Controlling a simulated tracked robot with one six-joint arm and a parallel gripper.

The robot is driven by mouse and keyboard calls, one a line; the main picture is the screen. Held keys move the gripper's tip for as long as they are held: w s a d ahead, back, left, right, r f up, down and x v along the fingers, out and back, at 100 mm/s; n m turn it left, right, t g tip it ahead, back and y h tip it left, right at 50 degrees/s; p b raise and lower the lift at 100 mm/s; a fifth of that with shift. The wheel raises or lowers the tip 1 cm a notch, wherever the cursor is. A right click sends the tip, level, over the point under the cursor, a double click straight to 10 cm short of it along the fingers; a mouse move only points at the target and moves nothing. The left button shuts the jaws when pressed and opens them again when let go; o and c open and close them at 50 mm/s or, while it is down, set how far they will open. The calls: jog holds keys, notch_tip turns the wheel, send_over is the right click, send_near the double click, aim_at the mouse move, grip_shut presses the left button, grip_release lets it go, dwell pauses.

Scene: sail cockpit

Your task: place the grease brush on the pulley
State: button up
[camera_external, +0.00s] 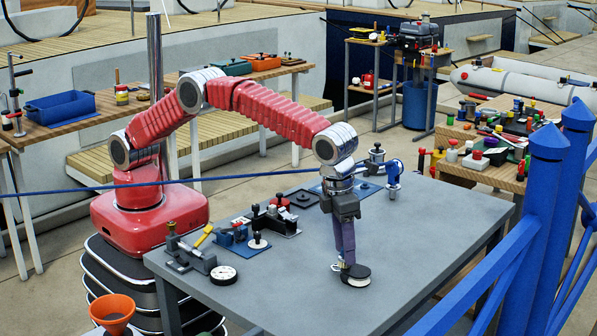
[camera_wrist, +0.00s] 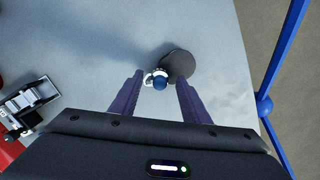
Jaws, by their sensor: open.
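My gripper (camera_external: 347,262), with purple fingers, points straight down over the right half of the grey table. In the wrist view its two fingers (camera_wrist: 160,90) are apart, with a small blue-topped piece (camera_wrist: 160,83) with a white part showing between them. A dark round disc (camera_wrist: 177,65) lies beside that piece; it appears in the external view as a black-topped disc with a pale lower edge (camera_external: 357,276), just under the fingertips. I cannot tell for certain which of these is the grease brush and which the pulley. Contact with the fingers is unclear.
Clamps (camera_external: 190,258), a dial-like disc (camera_external: 223,275) and black fittings (camera_external: 273,218) stand on the table's left. A blue upright fitting (camera_external: 393,178) stands at the back. A blue railing (camera_external: 545,190) rises at the right. The table's right front is clear.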

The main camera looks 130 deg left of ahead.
notch_tip(320, 180, up, 11)
jog(key=d, duration=0.1)
jog(key=shift+s, duration=0.4)
dwell(0.5)
jog(key=s+d+r+n+t, duration=0.1)
jog(key=s+d+r+n, duration=0.1)
jog(key=s+r+n, duration=0.7)
jog(key=s+d+r+n+t, duration=0.25)
jog(key=s+r, duration=0.25)
jog(key=s, duration=0.8)
jog(key=s+f+n, duration=0.3)
jog(key=s+n, duration=0.1)
jog(key=s, duration=0.4)
jog(key=s+d+f+n+t, duration=0.1)
jog(key=s+f+n, duration=0.2)
jog(key=s, duration=0.5)
jog(key=s+f+n+h, duration=0.1)
jog(key=s+f+n, duration=0.3)
jog(key=s+n, duration=0.2)
jog(key=shift+s+d, duration=0.4)
jog(key=shift+s, duration=0.8)
